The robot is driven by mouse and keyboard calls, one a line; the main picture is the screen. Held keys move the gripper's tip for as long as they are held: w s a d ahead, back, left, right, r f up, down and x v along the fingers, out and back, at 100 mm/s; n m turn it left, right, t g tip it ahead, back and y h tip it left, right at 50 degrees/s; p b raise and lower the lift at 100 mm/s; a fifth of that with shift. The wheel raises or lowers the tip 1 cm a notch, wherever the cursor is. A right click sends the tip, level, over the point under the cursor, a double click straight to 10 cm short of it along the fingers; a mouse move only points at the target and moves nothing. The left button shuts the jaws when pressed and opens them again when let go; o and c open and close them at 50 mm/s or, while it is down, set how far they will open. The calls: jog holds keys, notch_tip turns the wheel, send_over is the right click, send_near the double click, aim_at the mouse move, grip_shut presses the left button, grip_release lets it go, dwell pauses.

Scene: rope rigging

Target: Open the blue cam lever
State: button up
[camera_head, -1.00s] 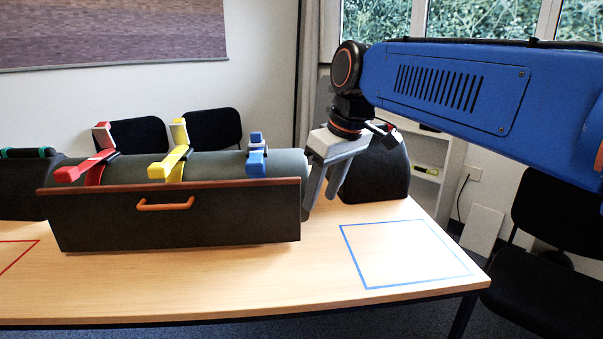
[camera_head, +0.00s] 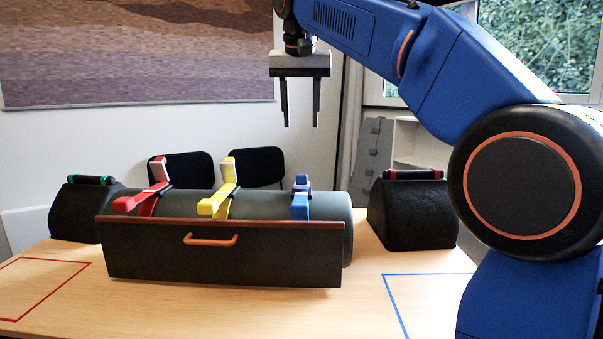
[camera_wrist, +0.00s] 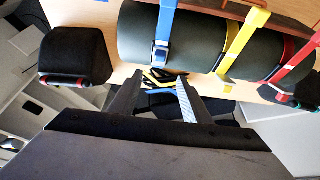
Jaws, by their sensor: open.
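The blue cam lever (camera_head: 301,204) sits at the right end of the row of levers on a dark green roll. In the wrist view the blue strap and its buckle (camera_wrist: 161,50) cross the roll near the top centre. My gripper (camera_head: 301,124) is open and empty, with its fingers pointing down. In the head view it hangs well above the blue lever, in front of the wall. In the wrist view its two fingers (camera_wrist: 156,95) reach toward the roll's edge, apart from the strap. The head view does not show how far behind or in front of the lever they are.
A yellow lever (camera_head: 219,202) and a red lever (camera_head: 143,199) stand left of the blue one. A dark panel with an orange handle (camera_head: 210,240) fronts the roll (camera_head: 345,230). A blue outline (camera_head: 391,300) marks the table.

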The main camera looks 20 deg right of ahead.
aim_at(301, 175)
jog(key=x, duration=1.7)
jog(key=shift+w+f, duration=0.1)
jog(key=shift+w, duration=0.1)
grip_shut()
